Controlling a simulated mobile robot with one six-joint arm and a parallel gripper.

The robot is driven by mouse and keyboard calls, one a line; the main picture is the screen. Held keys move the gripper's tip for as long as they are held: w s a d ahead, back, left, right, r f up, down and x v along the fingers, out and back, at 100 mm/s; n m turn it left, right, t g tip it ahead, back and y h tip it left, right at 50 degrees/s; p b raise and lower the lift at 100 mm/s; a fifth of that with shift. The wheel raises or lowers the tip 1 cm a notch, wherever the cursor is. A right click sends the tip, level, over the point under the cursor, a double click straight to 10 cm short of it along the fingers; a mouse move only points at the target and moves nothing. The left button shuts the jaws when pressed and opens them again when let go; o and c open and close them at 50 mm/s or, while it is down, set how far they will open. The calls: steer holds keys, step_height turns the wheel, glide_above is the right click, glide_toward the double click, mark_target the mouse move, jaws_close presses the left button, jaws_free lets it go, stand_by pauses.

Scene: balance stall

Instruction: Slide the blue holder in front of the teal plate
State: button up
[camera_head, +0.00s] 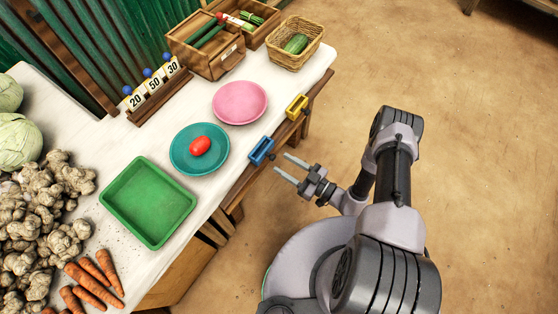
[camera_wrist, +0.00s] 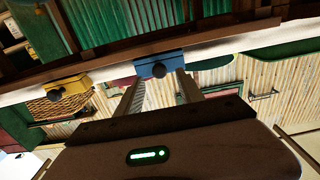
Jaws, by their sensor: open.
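The blue holder (camera_head: 261,151) sits on a rail along the table's front edge, roughly between the places in front of the teal plate and the pink plate. It has a dark round knob facing outward. The teal plate (camera_head: 180,158) lies on the table with a red tomato (camera_head: 200,145) on it. My gripper (camera_head: 281,163) is open and empty, just off the table edge, its fingers pointing at the blue holder. In the wrist view, the blue holder (camera_wrist: 151,69) and its knob appear between the fingertips; I cannot tell whether they touch.
A yellow holder (camera_head: 297,105) sits farther along the same edge. The pink plate (camera_head: 240,103) is beyond the teal plate, and a green tray (camera_head: 148,203) is nearer. Crates, a basket (camera_head: 295,43), number cards, carrots and roots fill other parts of the table. The floor is clear.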

mark_target(274, 158)
steer(key=shift+x, duration=1.55)
steer(key=shift+d, duration=0.1)
jaws_close()
